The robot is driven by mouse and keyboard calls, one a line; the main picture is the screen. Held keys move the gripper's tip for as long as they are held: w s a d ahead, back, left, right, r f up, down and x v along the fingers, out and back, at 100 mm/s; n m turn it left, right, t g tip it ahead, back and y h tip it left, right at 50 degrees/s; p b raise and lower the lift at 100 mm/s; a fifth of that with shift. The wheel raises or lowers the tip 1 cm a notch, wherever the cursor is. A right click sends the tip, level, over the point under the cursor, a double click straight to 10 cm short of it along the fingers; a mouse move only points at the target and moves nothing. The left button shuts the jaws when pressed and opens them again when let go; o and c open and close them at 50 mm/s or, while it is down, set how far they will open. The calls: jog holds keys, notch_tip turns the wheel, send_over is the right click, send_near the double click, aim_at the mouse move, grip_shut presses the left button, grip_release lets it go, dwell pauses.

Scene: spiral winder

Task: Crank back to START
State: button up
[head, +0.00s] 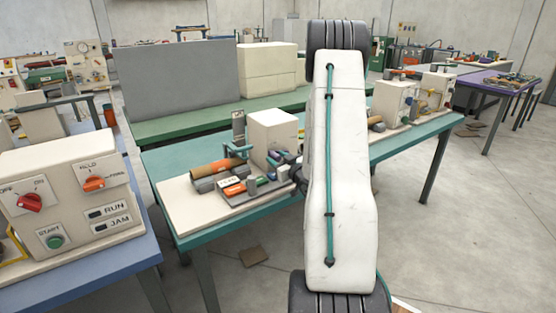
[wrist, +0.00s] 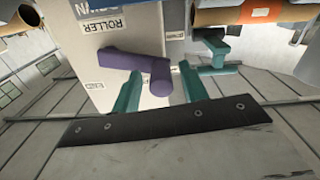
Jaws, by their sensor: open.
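A purple crank (wrist: 120,60) with a round purple knob (wrist: 160,77) is on the pale face of the winder (wrist: 82,22) in the wrist view. My gripper (wrist: 159,78) is open, with one teal finger on each side of the knob; I cannot tell whether either touches it. A label reading ROLLER is above the crank. A small label (wrist: 92,84) at its left and another (wrist: 174,35) at its right are too blurred to read surely. In the head view the winder (head: 272,132) stands on the teal table; my arm hides the crank.
A brown tube (head: 213,167) and small parts lie on the winder's pale base (head: 188,207) at left. A control box (head: 65,190) with red and orange knobs and a green START button stands on the blue table, front left. More machines stand along the teal table (head: 425,132) to the right.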

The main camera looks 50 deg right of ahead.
grip_shut()
jog(key=shift+r+m, duration=0.3)
jog(key=shift+m, duration=0.1)
grip_release()
jog(key=v, duration=0.7)
jog(key=shift+s, duration=0.35)
